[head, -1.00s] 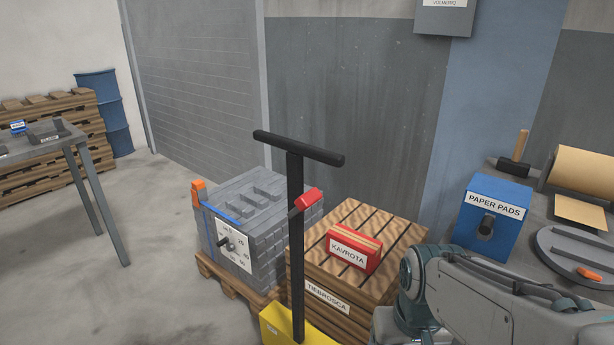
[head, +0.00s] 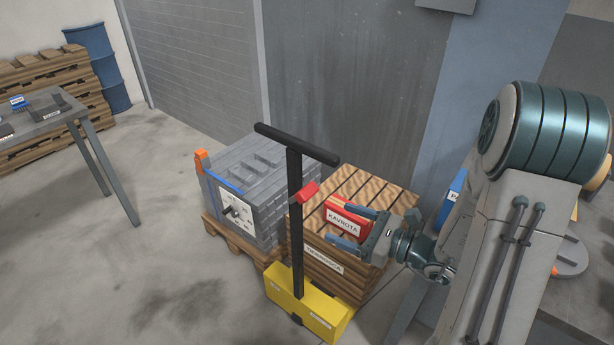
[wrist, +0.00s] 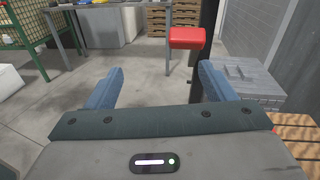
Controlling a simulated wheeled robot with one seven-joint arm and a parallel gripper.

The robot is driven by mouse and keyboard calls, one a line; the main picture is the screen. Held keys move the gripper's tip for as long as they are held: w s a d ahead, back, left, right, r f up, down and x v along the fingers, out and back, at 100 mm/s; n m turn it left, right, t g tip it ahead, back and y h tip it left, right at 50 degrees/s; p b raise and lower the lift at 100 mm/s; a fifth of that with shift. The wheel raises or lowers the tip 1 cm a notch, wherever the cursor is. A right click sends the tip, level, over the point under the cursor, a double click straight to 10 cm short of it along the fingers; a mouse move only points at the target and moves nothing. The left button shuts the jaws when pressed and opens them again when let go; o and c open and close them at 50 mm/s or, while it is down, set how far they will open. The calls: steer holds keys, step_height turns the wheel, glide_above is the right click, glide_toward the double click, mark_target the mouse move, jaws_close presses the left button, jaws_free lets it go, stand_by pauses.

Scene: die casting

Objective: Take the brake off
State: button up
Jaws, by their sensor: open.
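A red brake lever (head: 307,192) sticks out from the black T-handled post (head: 295,225) of a yellow-based cart (head: 312,302). My gripper (head: 328,218) is open and empty, to the right of the post and a little below the lever in the head view, pointing left. In the wrist view, the red lever (wrist: 187,37) shows ahead of my open blue-grey fingers (wrist: 160,70), nearer the right finger. It looks apart from both fingers. The dark post (wrist: 208,50) stands just right of it.
A wooden crate (head: 385,185) with a red KAVROTA box (head: 340,222) stands behind my gripper. A pallet (head: 235,245) of grey blocks (head: 250,175) stands left of it. A grey table (head: 60,120) is far left. Open floor lies left of the cart.

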mark_target(309, 190)
steer(key=w+a, duration=0.3)
steer(key=w+a+m+t+p, duration=0.1)
steer(key=w+a, duration=0.2)
steer(key=w, duration=0.1)
steer(key=w+a+m+t, duration=0.1)
steer(key=w+a, duration=0.2)
steer(key=shift+w+r+h, duration=0.1)
steer(key=shift+w+h, duration=0.1)
steer(key=shift+h, duration=0.2)
steer(key=c, duration=1.4)
steer(key=shift+w+a+r, duration=0.4)
steer(key=shift+a+r, duration=0.05)
steer(key=shift+r, duration=0.1)
steer(key=o, duration=1.4)
